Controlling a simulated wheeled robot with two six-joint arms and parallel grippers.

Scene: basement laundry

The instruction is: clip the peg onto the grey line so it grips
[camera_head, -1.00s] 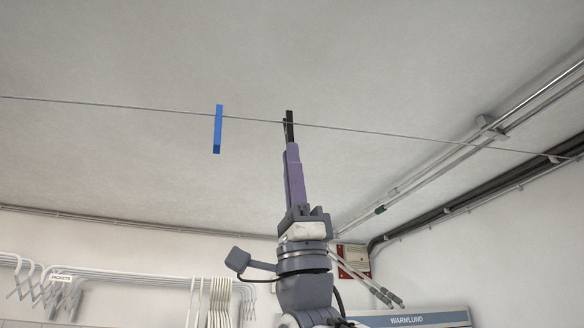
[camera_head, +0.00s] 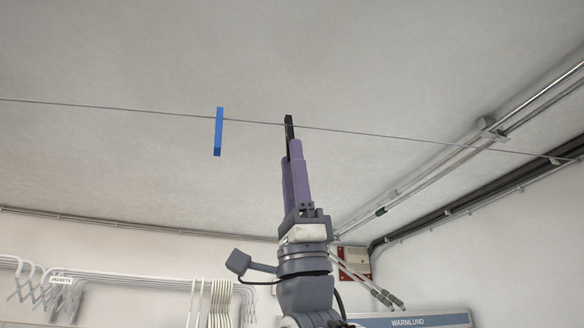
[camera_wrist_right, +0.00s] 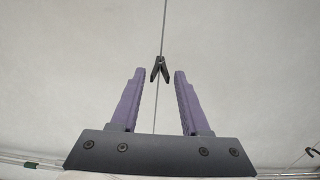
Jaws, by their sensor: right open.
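The black peg (camera_head: 289,122) is on the thin grey line (camera_head: 400,137), its upper part at line height in the head view. In the right wrist view the peg (camera_wrist_right: 160,68) straddles the line (camera_wrist_right: 164,25), its two legs spread toward me. My right gripper (camera_head: 292,150) is just below the peg in the head view. In the wrist view its purple fingers (camera_wrist_right: 160,74) stand open, with a visible gap on both sides of the peg. I cannot tell how firmly the peg's jaws close on the line. My left gripper is out of view.
A blue peg (camera_head: 218,132) hangs on the line to the left. Pipes (camera_head: 440,180) run along the ceiling at right. White hangers (camera_head: 220,303) hang on a rail low at left. Free space surrounds the line.

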